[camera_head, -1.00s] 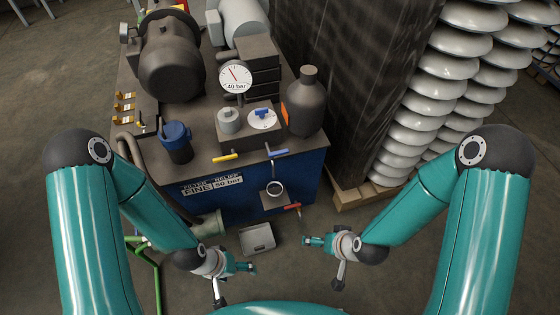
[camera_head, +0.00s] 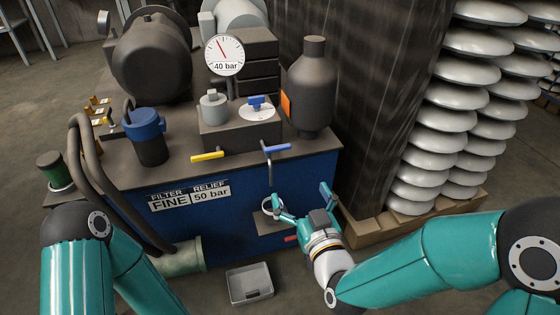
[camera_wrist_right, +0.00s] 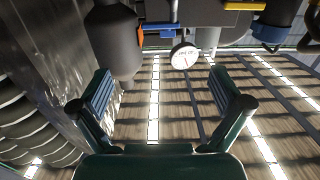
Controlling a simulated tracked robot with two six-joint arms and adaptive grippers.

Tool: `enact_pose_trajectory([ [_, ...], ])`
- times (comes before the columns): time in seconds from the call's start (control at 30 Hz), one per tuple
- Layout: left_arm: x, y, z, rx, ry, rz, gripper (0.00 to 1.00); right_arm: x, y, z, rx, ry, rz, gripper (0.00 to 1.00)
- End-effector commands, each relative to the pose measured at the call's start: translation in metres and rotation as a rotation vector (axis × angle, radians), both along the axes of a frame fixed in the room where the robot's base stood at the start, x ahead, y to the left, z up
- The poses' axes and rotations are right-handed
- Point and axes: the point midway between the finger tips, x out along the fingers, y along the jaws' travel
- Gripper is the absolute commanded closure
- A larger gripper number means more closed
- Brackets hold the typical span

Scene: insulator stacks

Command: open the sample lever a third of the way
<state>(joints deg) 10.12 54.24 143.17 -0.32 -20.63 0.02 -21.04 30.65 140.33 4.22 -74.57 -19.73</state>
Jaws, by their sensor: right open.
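A blue lever (camera_head: 277,148) sits on the front top edge of the blue cabinet. A red lever (camera_head: 291,239) is mostly hidden behind my right gripper. My left gripper is out of view.
A yellow lever (camera_head: 207,156) sits left of the blue one. A dark bottle (camera_head: 310,90) and a 40 bar gauge (camera_head: 225,56) stand on the cabinet top. A grey tray (camera_head: 250,285) lies on the floor. White insulator stacks (camera_head: 430,150) stand on the right.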

Motion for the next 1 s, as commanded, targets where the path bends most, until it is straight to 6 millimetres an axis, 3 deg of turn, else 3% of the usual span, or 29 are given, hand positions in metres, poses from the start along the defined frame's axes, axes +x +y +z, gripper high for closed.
enact_pose_trajectory([
  [0.27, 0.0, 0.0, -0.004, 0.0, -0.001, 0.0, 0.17, 0.027, 0.009, 0.001, 0.001, -0.01, -0.001, 0.0],
  [0.7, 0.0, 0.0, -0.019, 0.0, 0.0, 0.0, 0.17, 0.112, 0.037, 0.0, 0.002, -0.009, -0.001, 0.0],
  [1.0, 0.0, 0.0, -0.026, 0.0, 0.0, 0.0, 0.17, 0.15, 0.049, 0.0, 0.001, -0.007, -0.001, 0.0],
])
